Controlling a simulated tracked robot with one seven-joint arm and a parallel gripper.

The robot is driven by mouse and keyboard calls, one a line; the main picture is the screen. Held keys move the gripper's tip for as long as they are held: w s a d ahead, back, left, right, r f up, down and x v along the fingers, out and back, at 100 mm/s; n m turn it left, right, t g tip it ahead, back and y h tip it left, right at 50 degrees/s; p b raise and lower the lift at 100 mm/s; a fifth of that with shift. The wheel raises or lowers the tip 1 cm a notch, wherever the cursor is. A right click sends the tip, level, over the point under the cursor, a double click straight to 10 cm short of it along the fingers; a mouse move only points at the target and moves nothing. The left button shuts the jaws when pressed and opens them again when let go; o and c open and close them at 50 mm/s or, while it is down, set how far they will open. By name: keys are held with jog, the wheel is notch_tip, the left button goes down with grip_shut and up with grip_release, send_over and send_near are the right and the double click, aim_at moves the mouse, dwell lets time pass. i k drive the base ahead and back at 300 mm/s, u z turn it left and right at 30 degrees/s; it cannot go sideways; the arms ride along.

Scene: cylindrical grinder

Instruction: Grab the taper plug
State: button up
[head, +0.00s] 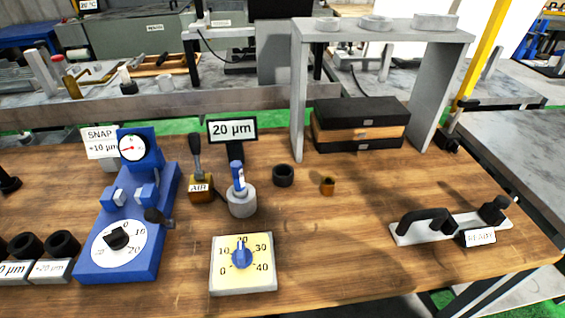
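A plug with a blue handle (238,177) stands upright in a short silver cylinder (241,203) on the wooden bench, in front of the "20 µm" display. It is the most plug-like thing in view, but I cannot tell its taper, since its lower part is hidden in the cylinder. A small brown-gold piece (327,186) stands by itself further right, and a black ring (283,175) lies between the two. My gripper is not in the head view.
A blue dial gauge stand (130,220), an AIR lever (197,180) and a yellow dial box (243,264) crowd around the plug. A white plate with black handles (450,228) lies right.

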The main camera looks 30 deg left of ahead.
aim_at(240, 192)
jog(key=z, duration=0.45)
jog(key=k, duration=2.1)
jog(key=u, duration=0.2)
jog(key=i, duration=0.1)
jog(key=u, duration=1.6)
jog(key=i, duration=0.95)
jog(key=z, duration=0.1)
